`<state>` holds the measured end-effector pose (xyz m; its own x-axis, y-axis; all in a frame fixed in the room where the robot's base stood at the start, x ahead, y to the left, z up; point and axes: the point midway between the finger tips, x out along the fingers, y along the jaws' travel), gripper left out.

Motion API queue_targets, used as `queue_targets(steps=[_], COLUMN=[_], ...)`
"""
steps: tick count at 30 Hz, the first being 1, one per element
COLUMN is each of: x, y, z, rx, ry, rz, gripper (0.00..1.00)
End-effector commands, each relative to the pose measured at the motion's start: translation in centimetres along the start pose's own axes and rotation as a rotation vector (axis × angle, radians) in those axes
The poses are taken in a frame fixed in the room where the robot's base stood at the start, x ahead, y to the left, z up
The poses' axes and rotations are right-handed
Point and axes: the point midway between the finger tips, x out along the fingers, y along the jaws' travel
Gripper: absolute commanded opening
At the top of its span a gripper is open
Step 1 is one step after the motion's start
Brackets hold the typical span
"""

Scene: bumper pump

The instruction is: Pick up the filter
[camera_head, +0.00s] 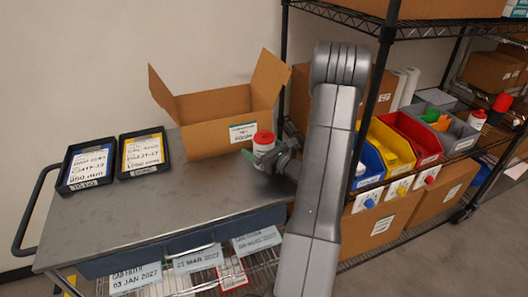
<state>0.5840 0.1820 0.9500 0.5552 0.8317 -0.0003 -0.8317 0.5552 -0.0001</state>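The filter (263,141) is a small white cylinder with a red top. It is upright in front of the cardboard box's right side, over the right end of the cart. My gripper (264,154) reaches it from the right, and its greenish fingers lie around the filter's lower part, seemingly shut on it. The lower part is partly hidden by the fingers. I cannot tell whether the filter touches the cart top.
An open cardboard box (215,121) stands at the back of the grey cart (165,207). Two black trays with labelled cards (88,165) (142,152) lie to its left. A shelf rack at right holds blue, yellow, red and grey bins (412,139). The cart's front middle is clear.

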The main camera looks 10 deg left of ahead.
Motion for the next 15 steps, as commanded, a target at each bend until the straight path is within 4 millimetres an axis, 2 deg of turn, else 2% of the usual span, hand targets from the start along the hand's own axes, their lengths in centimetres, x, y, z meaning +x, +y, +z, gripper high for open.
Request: queue_targets(steps=[1,11,15], x=[-0.02,-0.04,-0.03], y=[0.00,0.01,-0.02], z=[-0.01,0.01,0.12], rx=[0.000,0.000,-0.001], ry=[0.000,0.000,-0.003], rz=[0.000,0.000,0.000], gripper=[0.89,0.24,0.22])
